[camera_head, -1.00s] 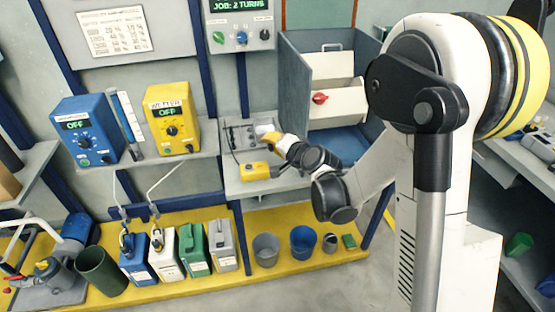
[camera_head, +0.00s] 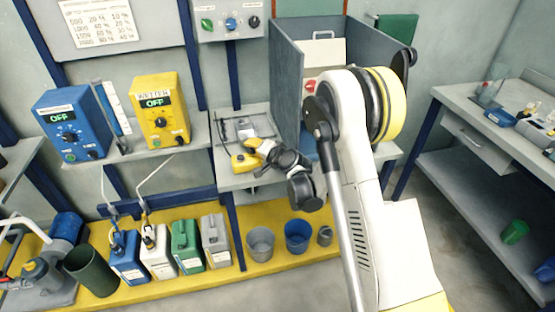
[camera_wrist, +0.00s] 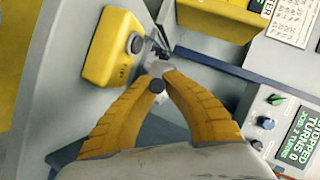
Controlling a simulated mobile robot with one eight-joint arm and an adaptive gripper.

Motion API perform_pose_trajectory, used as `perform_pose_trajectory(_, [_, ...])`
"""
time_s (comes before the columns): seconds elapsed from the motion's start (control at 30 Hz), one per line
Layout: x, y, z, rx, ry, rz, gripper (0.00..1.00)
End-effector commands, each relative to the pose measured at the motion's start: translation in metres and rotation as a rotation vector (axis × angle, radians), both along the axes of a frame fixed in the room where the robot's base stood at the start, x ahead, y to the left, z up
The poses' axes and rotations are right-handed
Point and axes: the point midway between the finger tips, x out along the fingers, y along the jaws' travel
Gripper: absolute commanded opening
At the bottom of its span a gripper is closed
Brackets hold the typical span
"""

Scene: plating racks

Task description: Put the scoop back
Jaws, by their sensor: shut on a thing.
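My gripper (camera_wrist: 160,80) is shut on a small grey piece (camera_wrist: 156,66), which I take to be the scoop. Only a bit of it shows between the yellow fingertips, with a dark round end below it. In the head view my gripper (camera_head: 262,146) is low over the grey bench (camera_head: 230,182). It is right next to a yellow box (camera_head: 244,161). In the wrist view this box (camera_wrist: 112,48), with a grey round button, lies just left of the fingertips. I cannot tell whether the held piece touches anything. The scoop's full shape is hidden or too small to see.
A flat grey fixture (camera_head: 240,128) lies on the bench behind my gripper. A tall blue-grey booth (camera_head: 287,85) stands close on the right. Blue (camera_head: 67,125) and yellow (camera_head: 160,110) control boxes stand on the left shelf. Jugs and buckets (camera_head: 260,243) line the yellow platform below.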

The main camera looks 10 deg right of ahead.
Motion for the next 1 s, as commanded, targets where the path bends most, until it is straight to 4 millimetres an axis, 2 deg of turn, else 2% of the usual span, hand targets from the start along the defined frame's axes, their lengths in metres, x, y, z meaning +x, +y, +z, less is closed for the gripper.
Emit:
perform_pose_trajectory(0.03, [0.0, -0.018, -0.003, 0.001, 0.0, -0.006, 0.0])
perform_pose_trajectory(0.1, [0.0, -0.037, -0.003, 0.002, 0.0, -0.005, 0.0])
perform_pose_trajectory(0.2, [0.0, -0.063, -0.003, 0.001, 0.0, -0.004, 0.0])
perform_pose_trajectory(0.37, [0.0, -0.094, -0.001, 0.001, -0.001, -0.002, 0.0])
perform_pose_trajectory(0.47, [0.0, -0.091, -0.016, 0.0, -0.001, 0.002, 0.0])
perform_pose_trajectory(0.67, [0.0, -0.091, -0.028, 0.001, 0.0, 0.001, 0.0])
perform_pose_trajectory(0.9, [0.0, -0.092, -0.07, 0.0, 0.0, 0.0, 0.0])
perform_pose_trajectory(1.0, [0.0, -0.095, -0.073, 0.0, -0.001, 0.0, 0.0])
